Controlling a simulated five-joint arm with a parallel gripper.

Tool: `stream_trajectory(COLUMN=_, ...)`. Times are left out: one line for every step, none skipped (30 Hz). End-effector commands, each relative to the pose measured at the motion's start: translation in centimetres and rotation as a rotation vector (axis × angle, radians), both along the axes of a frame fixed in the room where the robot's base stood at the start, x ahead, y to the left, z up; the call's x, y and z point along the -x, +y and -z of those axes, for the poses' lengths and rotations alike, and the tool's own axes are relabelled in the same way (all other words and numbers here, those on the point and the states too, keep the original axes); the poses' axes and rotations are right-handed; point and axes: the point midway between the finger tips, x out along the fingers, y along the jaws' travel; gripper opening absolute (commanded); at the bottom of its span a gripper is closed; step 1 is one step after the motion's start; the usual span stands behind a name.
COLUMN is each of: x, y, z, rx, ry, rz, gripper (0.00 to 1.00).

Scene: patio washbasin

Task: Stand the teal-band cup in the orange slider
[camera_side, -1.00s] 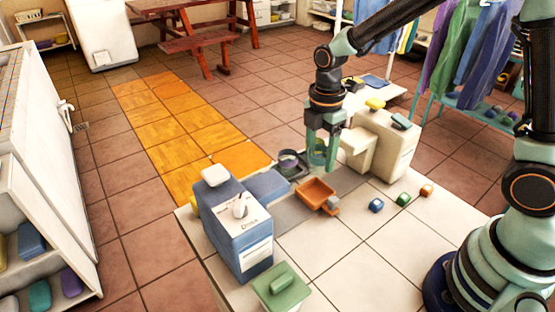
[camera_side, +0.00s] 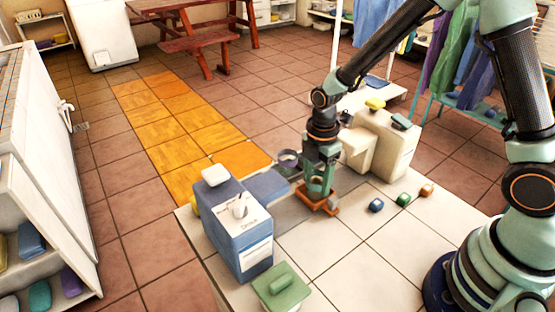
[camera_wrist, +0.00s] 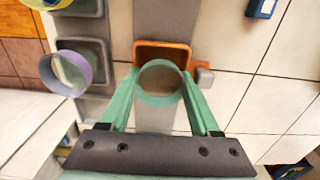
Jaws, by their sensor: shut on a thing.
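The teal-band cup (camera_wrist: 160,83) is between the two green fingers of my gripper (camera_wrist: 157,90), which is shut on it. It looks upright, its round opening facing the wrist camera. The orange slider (camera_wrist: 181,49), a shallow square tray with a grey knob on its right side, lies just beneath and beyond the cup. In the side view my gripper (camera_side: 317,189) is low over the slider (camera_side: 328,206), and the fingers hide most of the cup and part of the tray. I cannot tell whether the cup touches the tray floor.
A purple-band cup (camera_wrist: 66,72) stands left of my gripper, by dark square trays (camera_wrist: 90,50). A blue-and-white box (camera_side: 235,225) stands left and a cream dispenser (camera_side: 392,145) behind right. Small blue (camera_side: 376,205), green and orange blocks lie on the pale tiles to the right.

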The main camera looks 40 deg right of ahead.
Motion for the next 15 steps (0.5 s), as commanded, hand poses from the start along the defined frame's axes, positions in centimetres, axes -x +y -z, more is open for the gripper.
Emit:
stream_trajectory(x=-0.01, y=0.0, z=0.11, rx=0.0, ry=0.0, rz=0.0, gripper=0.67)
stream_trajectory(x=-0.02, y=0.0, z=0.08, rx=0.0, ry=0.0, rz=0.0, gripper=0.75)
stream_trajectory(x=-0.01, y=0.0, z=0.07, rx=0.0, ry=0.0, rz=0.0, gripper=0.75)
stream_trajectory(x=-0.01, y=0.0, z=0.06, rx=0.0, ry=0.0, rz=0.0, gripper=0.75)
stream_trajectory(x=-0.01, y=0.0, z=0.06, rx=0.0, ry=0.0, rz=0.0, gripper=0.75)
stream_trajectory(x=-0.01, y=0.0, z=0.06, rx=0.0, ry=0.0, rz=0.0, gripper=0.75)
stream_trajectory(x=-0.01, y=0.0, z=0.06, rx=0.0, ry=0.0, rz=0.0, gripper=0.75)
stream_trajectory(x=-0.01, y=0.0, z=0.06, rx=0.0, ry=0.0, rz=0.0, gripper=0.75)
stream_trajectory(x=-0.01, y=0.0, z=0.06, rx=0.0, ry=0.0, rz=0.0, gripper=0.75)
stream_trajectory(x=-0.01, y=0.0, z=0.05, rx=0.0, ry=0.0, rz=0.0, gripper=0.75)
stream_trajectory(x=-0.01, y=0.0, z=0.02, rx=0.0, ry=0.0, rz=0.0, gripper=0.75)
stream_trajectory(x=-0.01, y=0.0, z=-0.08, rx=0.0, ry=0.0, rz=0.0, gripper=0.75)
stream_trajectory(x=-0.02, y=0.0, z=-0.21, rx=0.0, ry=0.0, rz=0.0, gripper=0.75)
stream_trajectory(x=-0.02, y=0.0, z=-0.4, rx=0.0, ry=-0.001, rz=0.0, gripper=0.75)
stream_trajectory(x=-0.05, y=0.01, z=-0.77, rx=0.0, ry=-0.001, rz=0.0, gripper=0.75)
